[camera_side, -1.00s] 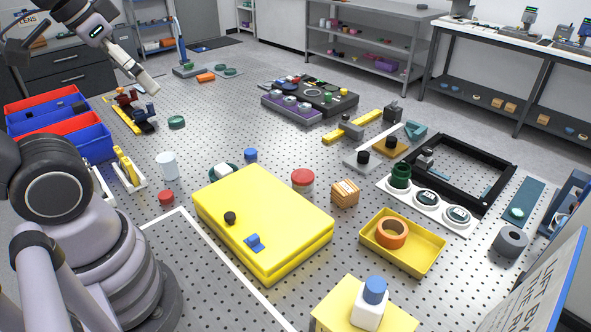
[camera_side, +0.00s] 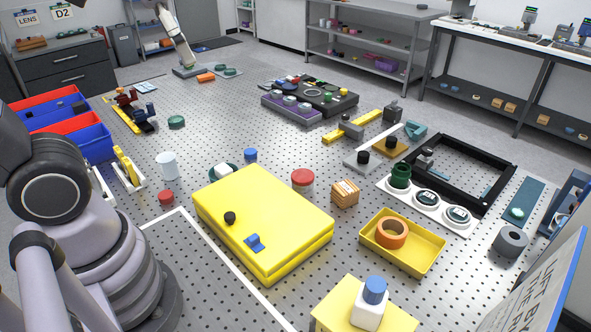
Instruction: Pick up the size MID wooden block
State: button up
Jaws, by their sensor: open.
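A yellow tray (camera_side: 402,245) holding an orange ring is in front on the right.

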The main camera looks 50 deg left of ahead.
jog(key=w+d+f+m+g+y, duration=0.25)
jog(key=w+m, duration=0.35)
jog(key=w, duration=1.1)
jog(key=w+d+f+m+y, duration=0.4)
jog(key=w+d+f, duration=0.2)
jog(key=w+f, duration=0.35)
jog(key=w+d+f+m+y, duration=0.1)
jog(key=w+d+f+m, duration=0.15)
jog(key=f, duration=0.35)
jog(key=w+d+f+m+y, duration=0.1)
jog(key=w+d+f+y, duration=0.15)
jog(key=f, duration=0.25)
jog(key=m+t+y, duration=0.2)
jog(key=m, duration=0.2)
send_near(342, 184)
jog(key=v, duration=0.3)
jog(key=shift+w+d+g, duration=0.25)
jog(key=shift+d, duration=0.2)
jog(key=shift+a+f, duration=0.25)
jog(key=shift+a, duration=0.05)
jog(key=x, duration=0.7)
jog(key=shift+w+a+f, duration=0.1)
jog(key=shift+a, duration=0.25)
jog(key=shift+x, duration=2.65)
jog(key=shift+a, duration=0.1)
jog(key=c, duration=1.2)
jog(key=shift+r, duration=0.2)
jog(key=shift+c, duration=0.4)
jog(key=shift+r, duration=0.1)
